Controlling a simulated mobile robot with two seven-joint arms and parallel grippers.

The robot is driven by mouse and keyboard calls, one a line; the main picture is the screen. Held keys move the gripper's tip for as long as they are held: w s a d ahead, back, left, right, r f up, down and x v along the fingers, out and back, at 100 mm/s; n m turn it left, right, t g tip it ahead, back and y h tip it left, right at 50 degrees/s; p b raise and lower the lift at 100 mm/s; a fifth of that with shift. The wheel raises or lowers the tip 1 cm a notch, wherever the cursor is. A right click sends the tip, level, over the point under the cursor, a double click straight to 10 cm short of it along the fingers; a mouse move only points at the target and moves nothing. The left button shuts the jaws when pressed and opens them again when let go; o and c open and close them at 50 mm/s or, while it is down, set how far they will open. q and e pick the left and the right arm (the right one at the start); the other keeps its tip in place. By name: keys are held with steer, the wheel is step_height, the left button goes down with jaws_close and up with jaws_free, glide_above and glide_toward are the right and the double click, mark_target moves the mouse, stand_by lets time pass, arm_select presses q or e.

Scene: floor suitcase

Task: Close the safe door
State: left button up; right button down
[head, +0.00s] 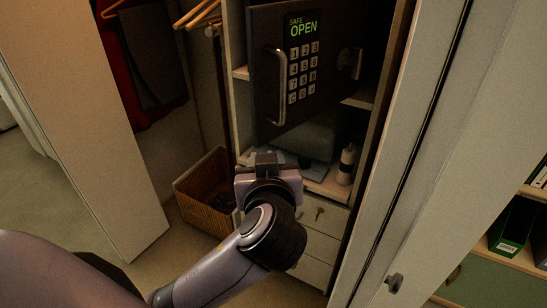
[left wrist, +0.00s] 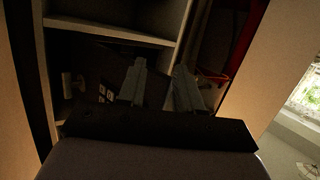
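The safe door (head: 271,88) is a dark panel with a keypad (head: 303,72), a silver bar handle (head: 274,88) and a green display reading SAFE OPEN (head: 303,26). It stands in the upper part of the closet in the head view. Part of its dark face and keypad (left wrist: 106,97) shows in the left wrist view, partly behind a finger. My left gripper (head: 266,157) is below the door in the head view, apart from the handle in the picture. In the left wrist view its two fingers (left wrist: 161,86) are spread, with nothing seen between them. My right gripper is not in view.
Below the safe are a shelf with a bottle (head: 346,164) and white drawers (head: 318,215). A wicker basket (head: 206,190) stands on the closet floor at left. Closet door panels (head: 92,110) flank the opening. Hangers (head: 196,13) and clothes hang upper left.

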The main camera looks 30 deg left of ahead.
arm_select(q)
steer(key=s+f+b, duration=0.2)
steer(key=s, duration=0.3)
steer(key=shift+s+a+f, duration=0.3)
steer(key=shift+s+a, duration=0.1)
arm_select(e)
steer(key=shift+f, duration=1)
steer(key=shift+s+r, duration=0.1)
